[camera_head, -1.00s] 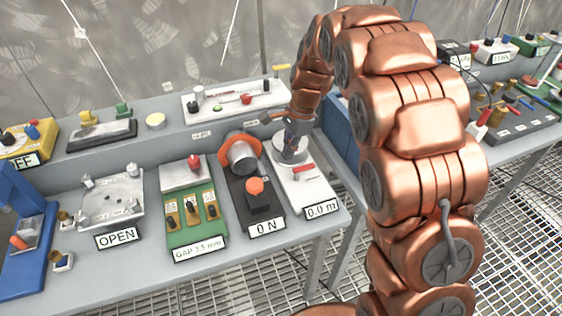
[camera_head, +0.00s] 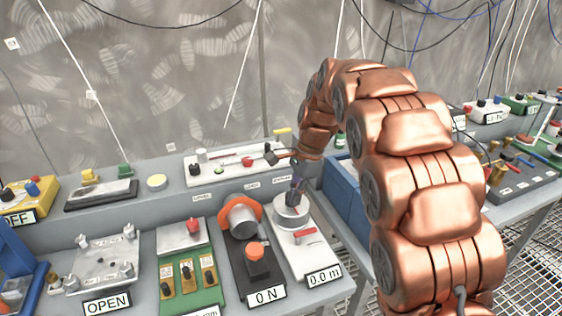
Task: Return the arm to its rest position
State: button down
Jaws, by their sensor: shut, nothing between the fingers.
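My copper-coloured arm rises at the right of the view and bends over at the top, reaching down to the bench. My gripper (camera_head: 295,198), small and dark at its end, points down at the round pale disc (camera_head: 291,213) of the white device labelled "0.0 m" (camera_head: 310,262). It is shut and empty. Its tips overlap the disc in the picture; I cannot tell whether they touch it. A red-handled part (camera_head: 305,233) lies on the same device, nearer the front.
Left of it stand a black device labelled "0 N" (camera_head: 257,275) with an orange knob, a green gauge board (camera_head: 190,290) and a grey plate labelled "OPEN" (camera_head: 98,264). A white panel (camera_head: 235,164) stands behind, a blue box (camera_head: 347,190) to the right. Cables hang along the back wall.

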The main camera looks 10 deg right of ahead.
jog(key=s+d+n+h+p, duration=0.1)
jog(key=s+n, duration=0.3)
jog(key=s, duration=0.8)
jog(key=s+d+r+n+p, duration=0.1)
jog(key=s+d+n, duration=0.2)
jog(key=s, duration=0.9)
jog(key=s+d+r+n+g+h+p, duration=0.1)
jog(key=s+d+n, duration=0.1)
jog(key=s+n, duration=0.5)
jog(key=s, duration=0.6)
jog(key=shift+d+h, duration=0.15)
jog(key=shift+h, duration=0.15)
